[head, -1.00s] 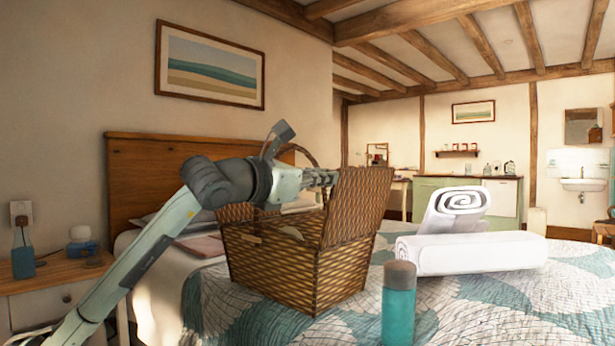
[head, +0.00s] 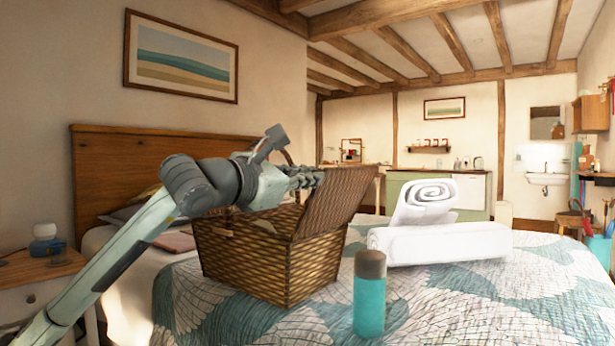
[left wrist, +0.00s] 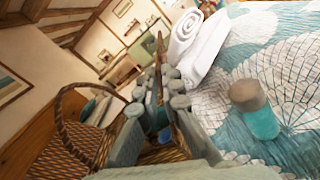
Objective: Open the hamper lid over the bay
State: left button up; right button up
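The wicker hamper (head: 245,265) stands on the bed. Its lid (head: 335,198) is raised from the right end and leans to the right; the opening on the left shows. My left gripper (head: 312,178) reaches in from the left above the hamper, its fingers at the upper left edge of the lid, the tips partly hidden there. In the left wrist view the two fingers (left wrist: 165,78) point along the lid's narrow edge (left wrist: 160,48); whether they grip it is unclear. The hamper's arched handle (left wrist: 62,115) shows at left there. My right gripper is not in view.
A teal bottle (head: 369,295) stands on the quilt (head: 440,295) in front of the hamper. White rolled towels (head: 440,243) lie to the right of the lid. A nightstand (head: 35,275) with a small lamp (head: 47,240) is at left. Open quilt lies at front right.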

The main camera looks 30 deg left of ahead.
pick_arm(q)
jog(key=shift+o, duration=0.9)
jog(key=shift+s, duration=0.1)
jog(key=s+a, duration=0.1)
jog(key=s, duration=1)
jog(key=shift+s, duration=0.4)
